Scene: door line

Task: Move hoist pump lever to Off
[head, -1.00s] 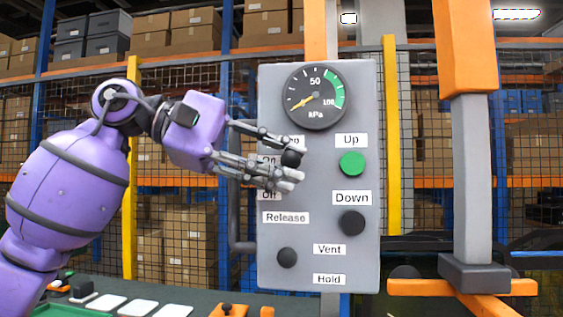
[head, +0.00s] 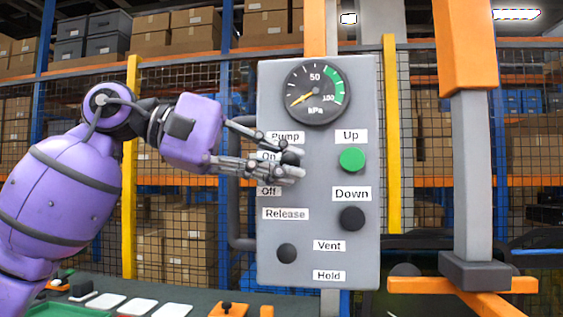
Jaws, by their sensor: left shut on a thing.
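The grey control panel (head: 325,215) stands upright ahead of me. The hoist pump lever's dark knob (head: 291,157) is at its upper left, under the "Pump" label (head: 285,137) and beside the "On" label (head: 268,156). The "Off" label (head: 268,191) is just below. My left gripper (head: 293,162) reaches in from the left and is shut on the knob, one finger above it and the others below. The fingers hide part of the knob and the lever's shaft. My right gripper is not in view.
A kPa gauge (head: 315,93) tops the panel. A green Up button (head: 352,159) and a black Down button (head: 352,218) are to the right. A black Release knob (head: 287,253) is lower left. An orange and grey post (head: 470,160) stands right of the panel.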

